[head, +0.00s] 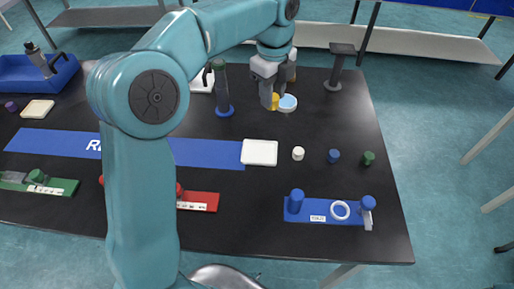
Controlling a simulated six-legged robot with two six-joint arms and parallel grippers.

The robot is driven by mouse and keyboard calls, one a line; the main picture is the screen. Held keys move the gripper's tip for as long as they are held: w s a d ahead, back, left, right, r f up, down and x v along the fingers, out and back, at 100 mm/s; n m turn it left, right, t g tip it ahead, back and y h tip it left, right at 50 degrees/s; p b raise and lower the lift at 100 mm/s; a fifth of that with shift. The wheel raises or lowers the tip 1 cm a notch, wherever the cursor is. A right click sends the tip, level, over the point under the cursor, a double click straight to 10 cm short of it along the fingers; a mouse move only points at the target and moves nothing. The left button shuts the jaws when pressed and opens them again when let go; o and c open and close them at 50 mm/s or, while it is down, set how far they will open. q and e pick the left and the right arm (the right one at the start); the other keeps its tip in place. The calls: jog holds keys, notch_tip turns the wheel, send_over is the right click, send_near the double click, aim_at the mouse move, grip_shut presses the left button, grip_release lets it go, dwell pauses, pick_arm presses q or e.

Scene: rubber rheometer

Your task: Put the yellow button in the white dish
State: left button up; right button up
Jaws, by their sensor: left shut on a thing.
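My left gripper (270,103) is at the back middle of the table, pointing down, shut on the yellow button (275,101). The fingers partly hide the button. A small round white dish (288,104) with a pale blue inside stands just right of the button. In this view the button overlaps or nearly touches the dish's left edge; I cannot tell whether they touch. A square white tray (260,153) lies nearer the front. My right gripper is not in view.
A dark upright stand (338,68) is behind right, and a blue-based post (223,95) is left of the gripper. White (298,153), blue (334,156) and green (368,158) pieces stand to the right. A blue fixture (325,212) is at the front right.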

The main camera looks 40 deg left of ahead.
pick_arm(q)
jog(key=a, duration=0.2)
jog(key=b, duration=0.1)
send_over(260, 153)
jog(key=shift+n, duration=0.4)
notch_tip(260, 153, down, 17)
jog(key=shift+s+r, duration=0.1)
jog(key=shift+r, duration=0.05)
notch_tip(260, 153, down, 5)
jog(key=shift+r, duration=0.1)
jog(key=o, duration=1)
